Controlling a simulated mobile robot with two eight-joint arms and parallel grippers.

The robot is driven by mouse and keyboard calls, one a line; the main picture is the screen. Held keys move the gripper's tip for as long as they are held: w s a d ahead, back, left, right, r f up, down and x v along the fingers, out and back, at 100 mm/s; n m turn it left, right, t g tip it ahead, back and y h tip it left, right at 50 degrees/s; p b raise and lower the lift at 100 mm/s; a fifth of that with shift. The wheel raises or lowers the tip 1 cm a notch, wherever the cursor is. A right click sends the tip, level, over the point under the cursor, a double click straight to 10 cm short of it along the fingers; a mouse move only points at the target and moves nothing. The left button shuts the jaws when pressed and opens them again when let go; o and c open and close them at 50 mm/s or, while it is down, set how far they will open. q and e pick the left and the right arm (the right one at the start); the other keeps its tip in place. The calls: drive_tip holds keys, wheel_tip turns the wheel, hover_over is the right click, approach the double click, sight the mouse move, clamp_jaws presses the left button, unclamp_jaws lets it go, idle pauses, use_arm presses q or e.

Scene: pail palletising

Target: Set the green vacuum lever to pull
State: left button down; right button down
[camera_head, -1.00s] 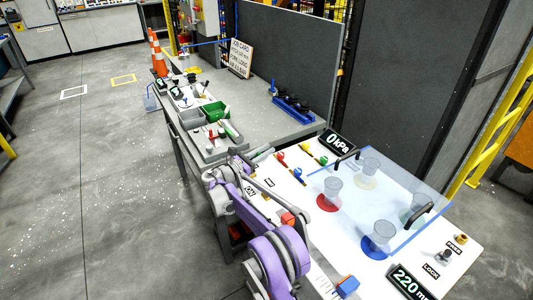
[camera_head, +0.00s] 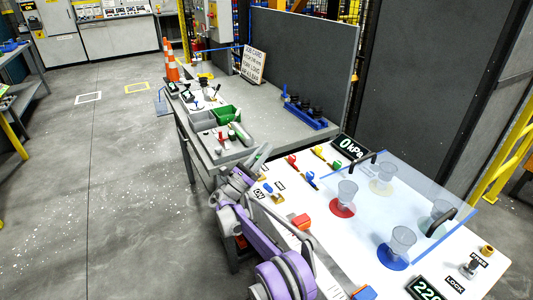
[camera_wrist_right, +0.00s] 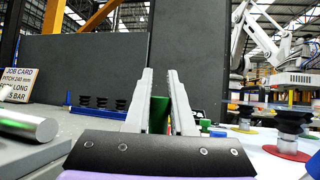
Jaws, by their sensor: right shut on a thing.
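The green vacuum lever (camera_wrist_right: 159,115) shows as an upright green piece between the two grey fingers of my right gripper (camera_wrist_right: 160,84) in the right wrist view. The fingers stand close on both sides of it and are shut on it. In the head view my right gripper (camera_head: 258,180) is at the left part of the white panel (camera_head: 322,262), among small black-on-white labels. The arm and hand largely hide the lever there, and its setting cannot be read. My left gripper is not in view.
Coloured valve handles, red (camera_head: 292,160) and blue (camera_head: 312,180) among them, stand right of the gripper. Clear cups stand under a transparent blue-edged sheet (camera_head: 372,212). A display (camera_head: 350,147) reads 0 kPa.

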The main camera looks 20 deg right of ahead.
idle(0.3)
drive_tip(key=c, duration=0.8)
unclamp_jaws()
drive_tip(key=shift+o, duration=0.2)
drive_tip(key=v, duration=1.1)
drive_tip(key=shift+b, duration=0.45)
